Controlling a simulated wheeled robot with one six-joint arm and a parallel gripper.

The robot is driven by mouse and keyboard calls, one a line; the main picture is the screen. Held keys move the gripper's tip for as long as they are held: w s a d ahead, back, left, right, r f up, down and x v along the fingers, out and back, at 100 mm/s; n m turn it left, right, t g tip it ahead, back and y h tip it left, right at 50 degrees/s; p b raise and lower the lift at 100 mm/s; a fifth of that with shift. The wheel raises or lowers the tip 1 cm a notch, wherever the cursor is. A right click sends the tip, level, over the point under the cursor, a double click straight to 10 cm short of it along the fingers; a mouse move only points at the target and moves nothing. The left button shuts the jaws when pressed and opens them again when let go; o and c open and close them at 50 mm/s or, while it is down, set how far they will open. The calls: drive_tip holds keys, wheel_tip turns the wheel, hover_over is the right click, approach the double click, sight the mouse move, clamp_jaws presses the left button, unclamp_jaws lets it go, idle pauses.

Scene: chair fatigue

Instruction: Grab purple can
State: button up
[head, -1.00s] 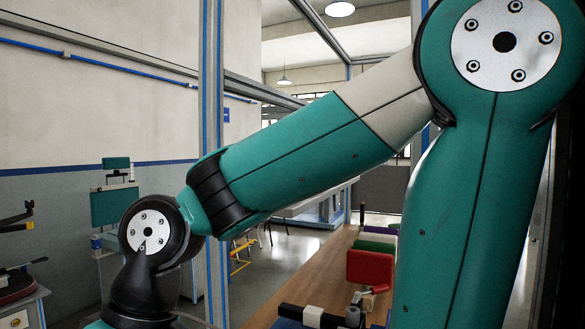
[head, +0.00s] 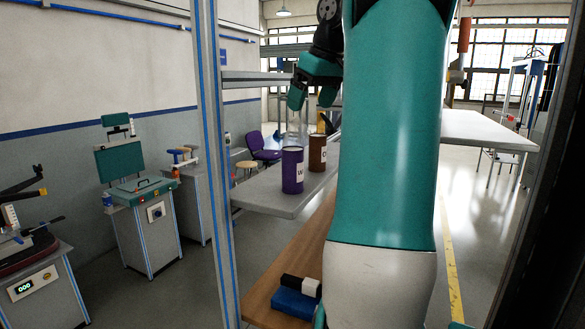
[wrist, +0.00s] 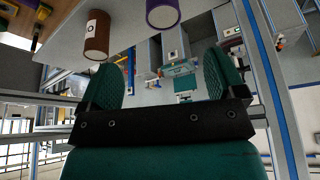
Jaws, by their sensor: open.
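The purple can (head: 292,172) stands upright near the front of a grey shelf (head: 270,205) in the head view. In the wrist view the purple can (wrist: 163,13) shows upside down at the top edge, partly cut off. A brown can (head: 317,154) stands to its right and slightly behind; it also shows in the wrist view (wrist: 97,36). My gripper (head: 312,97) is above and behind the cans, fingers pointing down. In the wrist view my gripper (wrist: 165,85) has its two teal fingers wide apart with nothing between them. My arm hides part of the shelf.
A clear glass-like container (head: 296,130) stands behind the purple can. A blue box (head: 295,304) lies on a lower wooden surface. A blue-and-silver post (head: 212,150) rises left of the shelf. A purple chair (head: 262,147) stands beyond. Floor between the machines and shelf looks clear.

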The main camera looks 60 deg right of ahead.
sight(293, 148)
drive_tip(key=b+x, duration=0.3)
drive_tip(key=x, duration=0.6)
drive_tip(key=shift+w+a+f, duration=0.15)
drive_tip(key=shift+f, duration=0.05)
drive_tip(key=shift+w+p+x, duration=0.2)
drive_tip(key=shift+p+x, duration=0.3)
drive_tip(key=shift+x, duration=2.65)
drive_tip(key=shift+r, duration=0.1)
drive_tip(key=shift+c, duration=0.2)
drive_tip(key=c, duration=1.1)
drive_tip(key=shift+c, duration=0.3)
drive_tip(key=shift+r, duration=0.2)
